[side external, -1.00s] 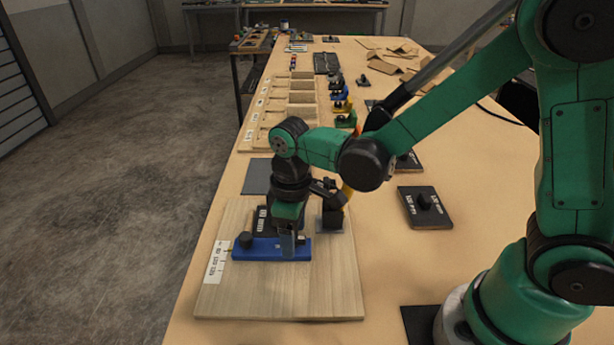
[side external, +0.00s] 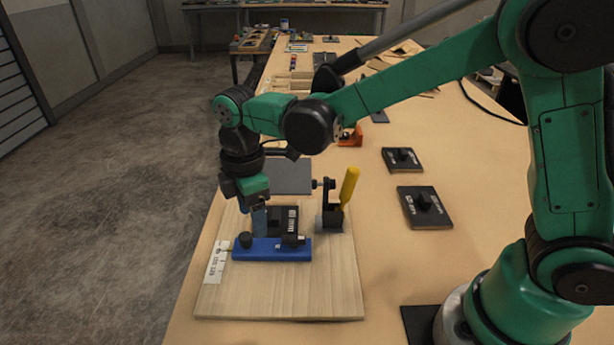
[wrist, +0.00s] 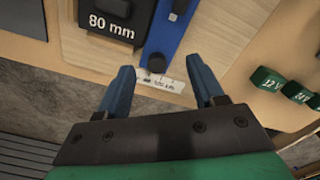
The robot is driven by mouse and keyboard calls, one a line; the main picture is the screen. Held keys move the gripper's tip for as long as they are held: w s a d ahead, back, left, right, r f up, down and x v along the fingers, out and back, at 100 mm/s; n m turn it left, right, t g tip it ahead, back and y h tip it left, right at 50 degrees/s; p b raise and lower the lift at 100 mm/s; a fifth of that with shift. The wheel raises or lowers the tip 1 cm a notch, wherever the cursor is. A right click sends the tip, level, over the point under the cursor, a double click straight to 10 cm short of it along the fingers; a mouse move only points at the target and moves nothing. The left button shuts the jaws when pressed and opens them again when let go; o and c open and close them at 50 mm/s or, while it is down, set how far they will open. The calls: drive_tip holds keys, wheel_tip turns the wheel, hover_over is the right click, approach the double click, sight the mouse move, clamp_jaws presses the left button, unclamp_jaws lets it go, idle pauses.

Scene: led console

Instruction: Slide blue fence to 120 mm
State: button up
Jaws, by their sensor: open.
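The blue fence (side external: 275,250) lies across the wooden board (side external: 290,295), with a round black knob (side external: 245,240) at its left end. It also shows in the wrist view (wrist: 176,32). A white scale label (side external: 216,263) lies at the board's left edge, by the knob end; its markings are too small to read. A black block (side external: 282,220) marked 80 mm (wrist: 110,22) sits just behind the fence. My gripper (side external: 259,222) is open and empty, above the board near the knob end. In the wrist view the knob appears between the fingertips (wrist: 160,66); contact is not visible.
A toggle clamp with a yellow handle (side external: 349,185) stands at the board's right rear. A grey plate (side external: 290,176) lies behind the board. The board's front is clear.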

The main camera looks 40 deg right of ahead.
sight(245, 236)
drive_tip(key=n, duration=0.1)
drive_tip(key=w+a+r+n, duration=0.1)
drive_tip(key=shift+a+r+n, duration=0.1)
drive_tip(key=shift+n, duration=0.2)
drive_tip(key=shift+a+f, duration=0.1)
drive_tip(key=shift+f, duration=2.6)
clamp_jaws()
drive_tip(key=shift+s, duration=0.1)
